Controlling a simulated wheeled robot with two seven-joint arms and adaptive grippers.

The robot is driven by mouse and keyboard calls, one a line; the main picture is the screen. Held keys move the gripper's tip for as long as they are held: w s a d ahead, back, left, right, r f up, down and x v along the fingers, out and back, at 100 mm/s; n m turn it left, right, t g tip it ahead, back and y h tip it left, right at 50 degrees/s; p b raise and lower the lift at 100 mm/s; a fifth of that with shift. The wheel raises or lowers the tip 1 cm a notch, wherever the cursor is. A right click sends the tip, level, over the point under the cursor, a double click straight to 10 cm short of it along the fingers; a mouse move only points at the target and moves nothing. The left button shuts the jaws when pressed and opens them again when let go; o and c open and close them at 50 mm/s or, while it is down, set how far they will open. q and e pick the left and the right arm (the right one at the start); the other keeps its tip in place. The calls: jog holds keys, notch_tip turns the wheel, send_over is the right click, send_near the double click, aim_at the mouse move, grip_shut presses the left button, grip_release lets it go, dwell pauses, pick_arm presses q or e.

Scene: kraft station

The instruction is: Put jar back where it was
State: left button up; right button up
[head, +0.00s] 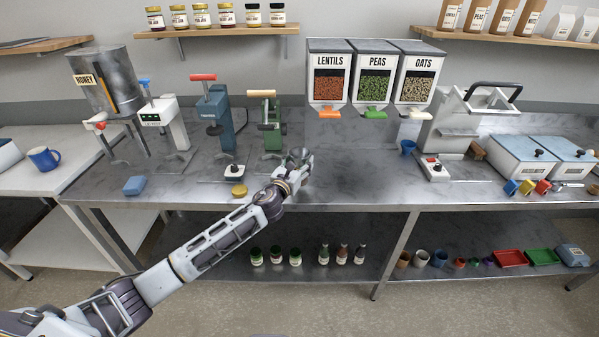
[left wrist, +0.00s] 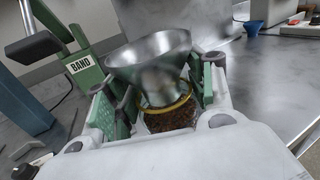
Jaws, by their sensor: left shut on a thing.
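My left gripper (head: 298,168) reaches over the metal workbench, right of the green press and in front of the dispensers. In the left wrist view my left gripper (left wrist: 160,110) is shut on a jar (left wrist: 172,120) with brown-red contents and a yellow ring near its mouth. A metal funnel (left wrist: 150,58) sits at the jar's mouth, between the fingers. In the head view the jar is mostly hidden by the gripper. I cannot tell whether its base touches the bench. My right gripper is not in view.
The green BAND press (head: 266,125) stands just left of my gripper; a blue press (head: 216,125) is farther left. A yellow lid-like disc (head: 239,190) lies near the front edge. Dispensers (head: 372,75) hang at the back. The bench (head: 350,185) right of my gripper is clear.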

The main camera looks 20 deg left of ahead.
pick_arm(q)
jog(key=shift+f+b, duration=0.4)
jog(key=shift+f, duration=1.45)
jog(key=shift+f, duration=0.1)
jog(key=o, duration=1.3)
